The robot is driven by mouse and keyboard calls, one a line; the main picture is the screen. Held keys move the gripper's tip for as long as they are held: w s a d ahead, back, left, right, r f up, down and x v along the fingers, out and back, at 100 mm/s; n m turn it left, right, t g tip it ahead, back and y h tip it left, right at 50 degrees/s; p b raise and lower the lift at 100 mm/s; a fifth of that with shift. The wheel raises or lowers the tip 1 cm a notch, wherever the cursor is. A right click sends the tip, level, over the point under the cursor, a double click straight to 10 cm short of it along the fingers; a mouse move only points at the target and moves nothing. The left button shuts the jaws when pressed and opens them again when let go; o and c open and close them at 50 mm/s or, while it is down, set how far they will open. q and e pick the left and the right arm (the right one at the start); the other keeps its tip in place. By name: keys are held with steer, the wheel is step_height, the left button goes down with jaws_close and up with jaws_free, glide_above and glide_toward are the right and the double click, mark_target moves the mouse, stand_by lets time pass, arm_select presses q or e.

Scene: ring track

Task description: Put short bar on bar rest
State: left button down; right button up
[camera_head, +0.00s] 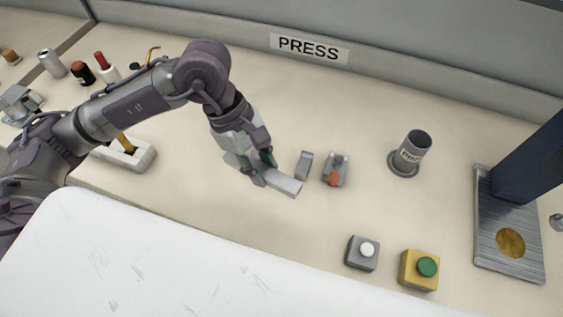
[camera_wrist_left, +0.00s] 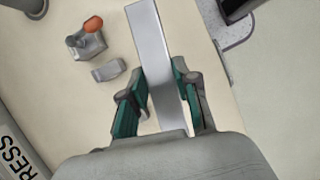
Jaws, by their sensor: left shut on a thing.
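The short bar (camera_head: 284,185) is a flat silver-grey bar. My left gripper (camera_head: 258,168) is shut on it and holds it over the beige bench, seemingly just above the surface. In the left wrist view the bar (camera_wrist_left: 152,50) sticks out past the green-padded fingers of the gripper (camera_wrist_left: 158,100). A small grey block (camera_head: 304,165), which may be the bar rest, stands just right of the bar; it also shows in the left wrist view (camera_wrist_left: 108,70), apart from the bar. My right gripper is not in view.
A small grey clamp with an orange tip (camera_head: 335,170) stands beside the block. Farther right are a grey labelled cup (camera_head: 414,146), a grey button box (camera_head: 362,252), a yellow button box (camera_head: 418,270) and a press (camera_head: 508,232). A white slotted block (camera_head: 140,158) stands left.

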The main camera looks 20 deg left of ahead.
arm_select(q)
steer(key=shift+s+n, duration=0.15)
steer(key=shift+n, duration=0.45)
steer(key=shift+d+r+n+t, duration=0.1)
steer(key=shift+r+n+t, duration=0.1)
steer(key=shift+n+t, duration=0.1)
steer(key=shift+w+d, duration=0.1)
steer(key=shift+w, duration=0.15)
steer(key=w+f+p, duration=0.1)
steer(key=w+f, duration=0.4)
steer(key=w+f+p, duration=0.2)
steer(key=w+f, duration=0.3)
steer(key=w, duration=0.1)
steer(key=shift+f, duration=0.2)
steer(key=shift+w+f, duration=0.1)
steer(key=shift+f, duration=0.1)
steer(key=shift+f+b, duration=0.2)
steer(key=shift+b, duration=0.1)
steer(key=c, duration=0.8)
jaws_free()
steer(key=shift+c, duration=0.2)
steer(key=shift+r, duration=0.1)
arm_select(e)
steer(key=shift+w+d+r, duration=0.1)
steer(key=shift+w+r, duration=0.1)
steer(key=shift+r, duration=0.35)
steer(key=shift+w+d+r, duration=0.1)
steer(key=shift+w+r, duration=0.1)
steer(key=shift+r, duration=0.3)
